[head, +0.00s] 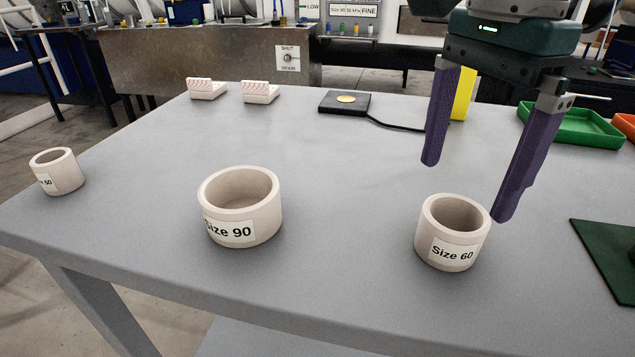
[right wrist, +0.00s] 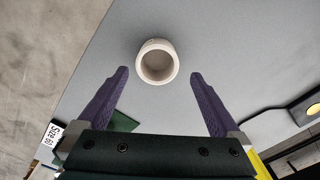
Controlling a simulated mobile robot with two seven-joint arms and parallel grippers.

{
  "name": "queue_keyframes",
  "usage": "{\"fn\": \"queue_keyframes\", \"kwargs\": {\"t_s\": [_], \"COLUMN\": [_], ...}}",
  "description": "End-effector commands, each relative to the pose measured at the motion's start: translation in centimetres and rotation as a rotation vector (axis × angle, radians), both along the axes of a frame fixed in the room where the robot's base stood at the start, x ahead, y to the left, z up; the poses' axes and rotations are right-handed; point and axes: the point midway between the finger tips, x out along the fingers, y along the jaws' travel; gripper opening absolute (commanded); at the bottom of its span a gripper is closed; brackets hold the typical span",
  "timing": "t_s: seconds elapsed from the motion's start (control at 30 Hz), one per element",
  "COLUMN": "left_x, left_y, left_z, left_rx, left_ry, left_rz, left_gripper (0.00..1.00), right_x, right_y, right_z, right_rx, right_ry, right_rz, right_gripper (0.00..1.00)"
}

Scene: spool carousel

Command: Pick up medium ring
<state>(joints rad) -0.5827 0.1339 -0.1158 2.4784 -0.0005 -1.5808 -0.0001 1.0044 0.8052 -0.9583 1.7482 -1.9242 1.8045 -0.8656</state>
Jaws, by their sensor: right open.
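The pale Size 60 ring (head: 453,250) stands upright on the grey table at the right, its label facing me. A wider Size 90 ring (head: 240,222) stands in the middle. A third, smaller-looking ring (head: 62,175) stands at the far left, its label partly turned away. My right gripper (head: 467,192) is open and empty, its purple fingers pointing down beside and above the Size 60 ring, not holding it. In the right wrist view, a ring (right wrist: 157,80), seemingly the Size 60 one, lies just ahead of the fingertips (right wrist: 159,74), centred between them. My left gripper is not in view.
A black pad with a gold disc (head: 345,102) and two small pale blocks (head: 207,90) lie at the back. A green tray (head: 572,137), an orange tray (head: 624,126) and a dark green mat (head: 607,255) lie at the right. The table between the rings is clear.

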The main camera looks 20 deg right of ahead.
Motion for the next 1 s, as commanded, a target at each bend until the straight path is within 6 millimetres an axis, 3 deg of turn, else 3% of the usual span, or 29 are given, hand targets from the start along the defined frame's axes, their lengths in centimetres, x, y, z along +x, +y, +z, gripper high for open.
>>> {"fn": "queue_keyframes", "kwargs": {"t_s": [0.53, 0.83, 1.0], "left_x": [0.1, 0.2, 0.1], "left_y": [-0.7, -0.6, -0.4], "left_z": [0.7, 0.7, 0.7], "left_rx": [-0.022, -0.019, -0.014], "left_ry": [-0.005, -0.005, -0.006], "left_rz": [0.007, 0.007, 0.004], "left_gripper": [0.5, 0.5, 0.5], "right_x": [-0.4, -0.4, -0.4], "right_y": [0.6, 0.6, 0.6], "right_z": [-6.9, -7.5, -7.5], "right_rx": [0.0, -0.001, 0.0], "right_ry": [0.004, 0.0, 0.0], "right_rz": [-0.003, -0.001, -0.001], "right_gripper": [1.0, 1.0, 0.81]}}
